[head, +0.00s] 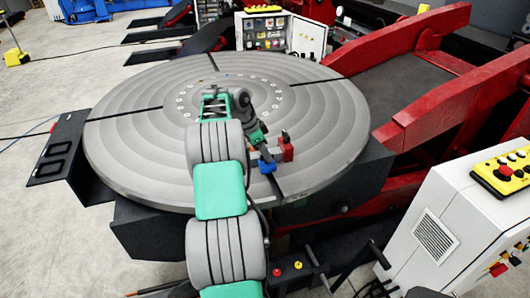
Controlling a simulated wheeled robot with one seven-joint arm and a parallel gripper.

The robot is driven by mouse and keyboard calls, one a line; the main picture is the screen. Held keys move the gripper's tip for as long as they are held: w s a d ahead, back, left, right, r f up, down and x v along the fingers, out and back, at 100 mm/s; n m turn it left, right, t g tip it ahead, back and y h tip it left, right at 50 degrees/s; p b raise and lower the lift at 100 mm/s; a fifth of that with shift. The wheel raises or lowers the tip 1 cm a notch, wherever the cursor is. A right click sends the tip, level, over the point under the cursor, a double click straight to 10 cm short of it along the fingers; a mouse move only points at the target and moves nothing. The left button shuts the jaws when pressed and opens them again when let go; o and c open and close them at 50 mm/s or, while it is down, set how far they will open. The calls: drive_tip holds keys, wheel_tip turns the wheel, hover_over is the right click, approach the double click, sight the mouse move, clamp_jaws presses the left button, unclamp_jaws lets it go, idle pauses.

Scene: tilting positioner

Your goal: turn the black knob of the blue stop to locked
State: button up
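The blue stop (267,167) is a small block near the front right of the grey round table (130,150), beside a dark slot. My arm reaches over the table from the front. My gripper (264,152) points down at the blue stop, at or just above its top. The black knob of the blue stop cannot be told apart from the dark gripper there. Whether the fingers touch the knob, and whether they are open or shut, is too small to see.
A red block (288,151) with a dark top stands close to the right of the blue stop. Red positioner arms (430,115) rise behind on the right. A white cabinet (435,235) with a yellow button panel (503,171) is at the right front. The table's left side is clear.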

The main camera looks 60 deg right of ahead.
drive_tip(key=shift+r, duration=0.1)
drive_tip(key=p+v, duration=0.1)
drive_tip(key=v, duration=0.6)
drive_tip(key=shift+a+r, duration=0.15)
drive_tip(key=shift+r, duration=0.1)
drive_tip(key=shift+w, duration=0.1)
drive_tip(key=w+a+r+n+t, duration=0.1)
drive_tip(key=w+a+r+n, duration=0.3)
drive_tip(key=a, duration=0.5)
drive_tip(key=w+a+r+n+t+h, duration=0.1)
drive_tip(key=w+a+r+n+t, duration=0.1)
drive_tip(key=w+a+n, duration=0.45)
drive_tip(key=w+a+r+n+t, duration=0.1)
drive_tip(key=w+a+r+n, duration=0.2)
drive_tip(key=a, duration=0.7)
drive_tip(key=s+a+f+n+t+y, duration=0.1)
drive_tip(key=s+a+f+n, duration=0.1)
drive_tip(key=a, duration=0.7)
drive_tip(key=s+a+f+n+t+y, duration=0.1)
drive_tip(key=s+a+n, duration=0.3)
drive_tip(key=a+n, duration=0.3)
drive_tip(key=s+a+f+n+t+y, duration=0.1)
drive_tip(key=s+a+f+n+y, duration=0.1)
drive_tip(key=a, duration=1.1)
drive_tip(key=s+n, duration=0.1)
drive_tip(key=n, duration=0.1)
drive_tip(key=shift+f+n, duration=0.35)
